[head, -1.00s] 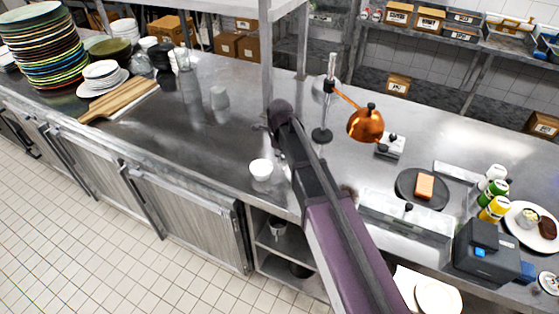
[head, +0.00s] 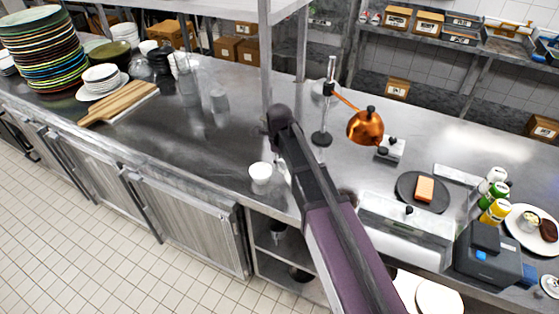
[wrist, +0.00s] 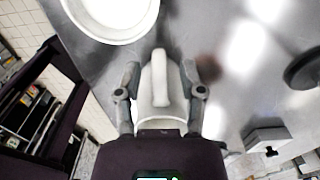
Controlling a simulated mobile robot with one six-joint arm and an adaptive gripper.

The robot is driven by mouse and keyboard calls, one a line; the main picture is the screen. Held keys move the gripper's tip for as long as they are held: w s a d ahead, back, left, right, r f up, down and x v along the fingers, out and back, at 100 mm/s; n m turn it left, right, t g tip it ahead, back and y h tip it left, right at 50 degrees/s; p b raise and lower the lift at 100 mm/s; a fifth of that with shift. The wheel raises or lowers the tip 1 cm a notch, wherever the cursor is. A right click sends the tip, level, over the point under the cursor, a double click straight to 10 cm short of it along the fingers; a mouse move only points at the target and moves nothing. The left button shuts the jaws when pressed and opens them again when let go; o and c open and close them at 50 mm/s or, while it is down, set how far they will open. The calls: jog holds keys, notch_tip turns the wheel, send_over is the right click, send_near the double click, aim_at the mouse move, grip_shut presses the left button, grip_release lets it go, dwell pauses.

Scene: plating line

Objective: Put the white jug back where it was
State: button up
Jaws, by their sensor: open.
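The white jug (wrist: 148,98) is in the wrist view, with its handle facing the camera. My gripper (wrist: 160,72) is open, with one finger on each side of the jug. A small gap seems to show beside the fingers, but I cannot tell whether either one touches it. In the head view my arm covers most of the area around the gripper, so the jug is not clear there. A white bowl (head: 260,173) stands on the steel counter (head: 215,150) just left of my arm; a large white round rim (wrist: 110,12) shows near the jug in the wrist view.
A copper heat lamp (head: 365,126) on a stand is right of my arm. A shelf post (head: 266,60) rises behind. Stacked plates (head: 45,55) and a wooden board (head: 118,103) stand left.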

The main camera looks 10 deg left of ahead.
jog(key=shift+r, duration=0.1)
notch_tip(320, 180, up, 12)
jog(key=p, duration=1.2)
dwell(1.0)
jog(key=s+d+n, duration=0.7)
jog(key=d+n, duration=0.4)
jog(key=d, duration=0.1)
jog(key=s+d+n, duration=0.8)
jog(key=d+n, duration=0.3)
jog(key=d, duration=0.2)
jog(key=shift+s, duration=0.2)
